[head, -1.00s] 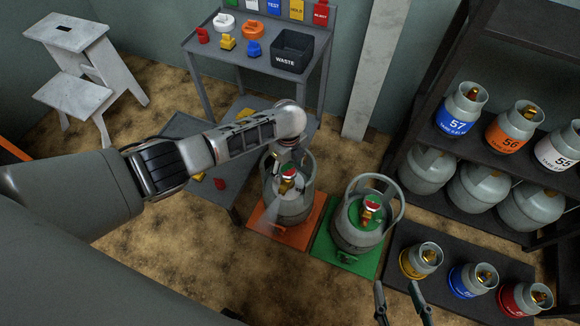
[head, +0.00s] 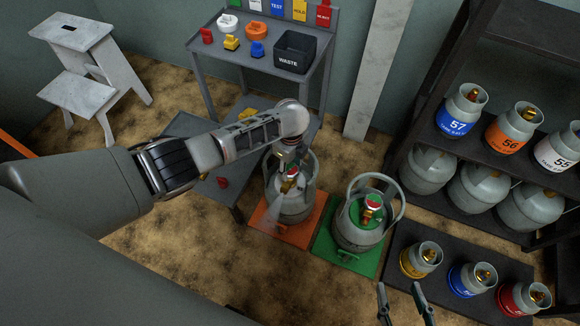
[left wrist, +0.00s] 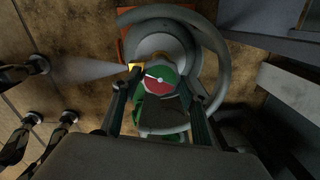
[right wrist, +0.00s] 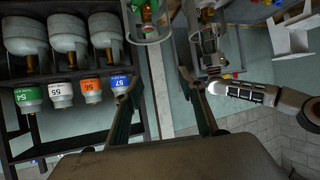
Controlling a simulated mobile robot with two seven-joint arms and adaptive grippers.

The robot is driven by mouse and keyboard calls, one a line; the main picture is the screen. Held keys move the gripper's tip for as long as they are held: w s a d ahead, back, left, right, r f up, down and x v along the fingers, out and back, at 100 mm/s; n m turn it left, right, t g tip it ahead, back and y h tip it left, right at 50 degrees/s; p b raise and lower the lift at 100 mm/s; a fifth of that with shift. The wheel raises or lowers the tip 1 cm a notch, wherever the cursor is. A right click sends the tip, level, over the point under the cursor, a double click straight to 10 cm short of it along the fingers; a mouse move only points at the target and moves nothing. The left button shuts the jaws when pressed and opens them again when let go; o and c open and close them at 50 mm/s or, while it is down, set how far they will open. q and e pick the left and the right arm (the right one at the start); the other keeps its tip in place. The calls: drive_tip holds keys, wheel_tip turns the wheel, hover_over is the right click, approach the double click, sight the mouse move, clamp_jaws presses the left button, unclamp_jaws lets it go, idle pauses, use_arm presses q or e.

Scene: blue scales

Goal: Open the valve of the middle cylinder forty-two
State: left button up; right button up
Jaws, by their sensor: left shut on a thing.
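A grey cylinder (head: 291,207) with a guard ring stands upright on an orange mat (head: 257,222). Its number cannot be read. My left gripper (head: 289,168) reaches down over its top. In the left wrist view the fingers (left wrist: 162,77) are shut on the red-and-green handwheel (left wrist: 157,86) of its valve, one on each side. A pale jet (left wrist: 90,68) sprays sideways from beside the brass valve. My right gripper (head: 398,289) is open and empty at the lower right, near the front cylinders.
A second grey cylinder (head: 360,232) with a red-and-green handwheel stands on a green mat (head: 366,265). Small banded cylinders stand on a dark platform (head: 402,240) and a shelf rack (head: 402,145) at right. A table (head: 240,62) with a waste bin (head: 295,52) stands behind.

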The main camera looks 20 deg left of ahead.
use_arm(q)
drive_tip(key=shift+r+n+p, duration=0.2)
drive_tip(key=shift+n+p, duration=0.1)
drive_tip(key=shift+n, duration=0.6)
drive_tip(key=shift+d+n, duration=0.1)
drive_tip(key=shift+n, duration=0.3)
drive_tip(key=n+p, duration=0.1)
drive_tip(key=n, duration=0.3)
drive_tip(key=shift+f+n, duration=0.15)
drive_tip(key=shift+n, duration=1.05)
drive_tip(key=n, duration=0.3)
drive_tip(key=shift+f+n, duration=0.1)
drive_tip(key=shift+n, duration=0.2)
drive_tip(key=n, duration=0.4)
drive_tip(key=shift+n+p, duration=0.3)
drive_tip(key=n, duration=0.4)
drive_tip(key=shift+w+n, duration=0.1)
drive_tip(key=shift+n, duration=0.3)
use_arm(e)
drive_tip(key=shift+s+d+f+n+g+h, duration=0.15)
drive_tip(key=shift+s+d+f, duration=0.15)
drive_tip(key=shift+d, duration=0.25)
drive_tip(key=shift+s+d+f+n+g+h, duration=0.15)
drive_tip(key=shift+d+f, duration=0.2)
drive_tip(key=shift+d, duration=0.15)
